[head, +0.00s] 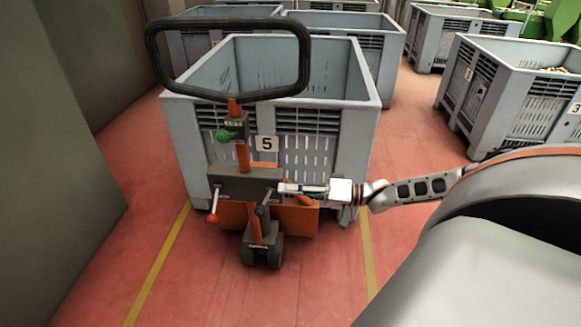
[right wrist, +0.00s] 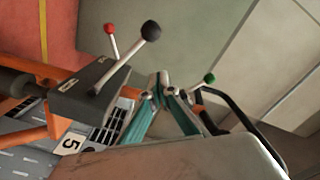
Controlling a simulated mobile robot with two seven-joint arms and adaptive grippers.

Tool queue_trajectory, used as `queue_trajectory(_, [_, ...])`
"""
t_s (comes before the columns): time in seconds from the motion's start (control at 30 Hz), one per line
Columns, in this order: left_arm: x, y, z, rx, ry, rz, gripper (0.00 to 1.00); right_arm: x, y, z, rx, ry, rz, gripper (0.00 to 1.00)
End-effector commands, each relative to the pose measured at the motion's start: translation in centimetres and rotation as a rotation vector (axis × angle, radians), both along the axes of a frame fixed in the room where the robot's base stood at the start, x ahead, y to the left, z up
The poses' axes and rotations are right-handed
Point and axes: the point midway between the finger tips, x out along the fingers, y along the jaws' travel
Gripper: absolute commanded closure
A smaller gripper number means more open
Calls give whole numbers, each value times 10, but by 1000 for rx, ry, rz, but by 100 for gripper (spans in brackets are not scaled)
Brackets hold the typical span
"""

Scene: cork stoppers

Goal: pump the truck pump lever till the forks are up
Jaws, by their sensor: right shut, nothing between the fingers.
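The orange truck (head: 244,155) stands upright before a grey crate, with a black loop handle (head: 153,50) on top. A dark box (head: 232,184) carries a lever with a black knob (head: 259,211) and one with a red knob (head: 212,218). Both knobs show in the right wrist view, black (right wrist: 150,30) and red (right wrist: 110,28). Which lever is the pump lever is not marked. My right gripper (head: 281,187) is shut and empty by the box's right end; its fingertips (right wrist: 162,76) are apart from the black knob. The forks are hidden. My left gripper is out of view.
The crate (head: 368,92) with label 5 stands directly behind the truck. A green knob (head: 222,135) sits on the shaft. More crates (head: 455,105) stand behind and right. A grey wall (head: 70,150) is at left. Red floor in front is clear between yellow lines.

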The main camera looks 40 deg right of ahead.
Motion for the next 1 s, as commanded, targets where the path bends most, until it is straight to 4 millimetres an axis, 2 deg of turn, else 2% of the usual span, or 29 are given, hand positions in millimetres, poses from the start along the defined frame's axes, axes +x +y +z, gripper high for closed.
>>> queue_trajectory(0.1, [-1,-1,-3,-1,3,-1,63,18,15,0,2,-2,1,100])
queue_trajectory(0.43, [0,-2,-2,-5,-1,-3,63,54,45,1,1,-2,0,100])
queue_trajectory(0.5, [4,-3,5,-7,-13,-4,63,43,47,-6,1,3,1,100])
queue_trajectory(0.67, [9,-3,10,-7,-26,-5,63,31,54,-14,3,1,1,100])
queue_trajectory(1.0, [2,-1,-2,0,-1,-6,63,21,58,-21,0,0,0,100])
